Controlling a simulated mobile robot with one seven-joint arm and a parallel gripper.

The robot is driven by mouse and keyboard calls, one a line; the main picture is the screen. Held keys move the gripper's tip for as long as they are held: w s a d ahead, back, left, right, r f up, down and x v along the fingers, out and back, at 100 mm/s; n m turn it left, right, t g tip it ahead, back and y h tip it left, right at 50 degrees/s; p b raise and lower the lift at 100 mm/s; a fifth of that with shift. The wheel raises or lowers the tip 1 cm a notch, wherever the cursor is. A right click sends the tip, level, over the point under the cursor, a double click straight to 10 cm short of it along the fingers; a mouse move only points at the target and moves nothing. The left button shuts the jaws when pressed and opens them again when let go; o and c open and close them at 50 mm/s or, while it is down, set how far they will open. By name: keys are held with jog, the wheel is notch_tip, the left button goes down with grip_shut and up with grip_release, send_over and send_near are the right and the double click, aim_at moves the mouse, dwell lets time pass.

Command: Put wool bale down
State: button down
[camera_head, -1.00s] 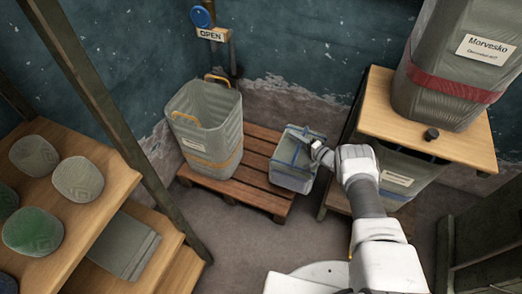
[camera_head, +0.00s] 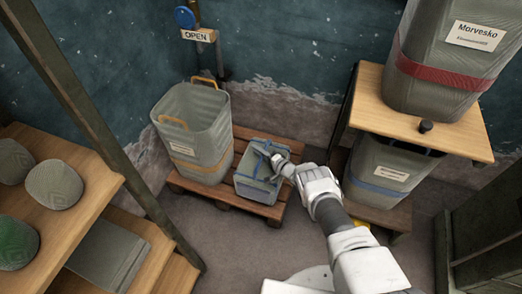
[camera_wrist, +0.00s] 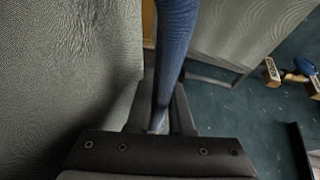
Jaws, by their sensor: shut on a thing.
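The wool bale (camera_head: 258,190) is a grey-green block with blue straps. It is over the right part of the wooden pallet (camera_head: 212,196), beside a tall bin. I cannot tell whether its underside touches the slats. My gripper (camera_head: 281,164) is at its upper right side, shut on a blue strap. In the wrist view, the blue strap (camera_wrist: 173,50) runs between the fingers of my gripper (camera_wrist: 163,115). A grey-green textured surface (camera_wrist: 60,80), likely the bale, fills the left of that view.
A tall grey bin (camera_head: 194,128) with orange handles stands on the pallet's left. A wooden shelf (camera_head: 430,130) at right holds a red-banded bin (camera_head: 450,72), with a blue-banded bin (camera_head: 388,175) below. Left shelves (camera_head: 85,195) hold grey and green bundles. An OPEN sign (camera_head: 197,35) hangs behind.

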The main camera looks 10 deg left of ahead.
jog(key=shift+w+f+b, duration=0.1)
jog(key=shift+f+b, duration=0.55)
jog(key=shift+f, duration=0.65)
jog(key=c, duration=0.8)
grip_release()
jog(key=shift+f, duration=0.15)
jog(key=shift+s, duration=0.2)
jog(key=p+v, duration=0.5)
jog(key=v, duration=0.7)
jog(key=shift+w+p, duration=0.1)
jog(key=shift+p, duration=0.3)
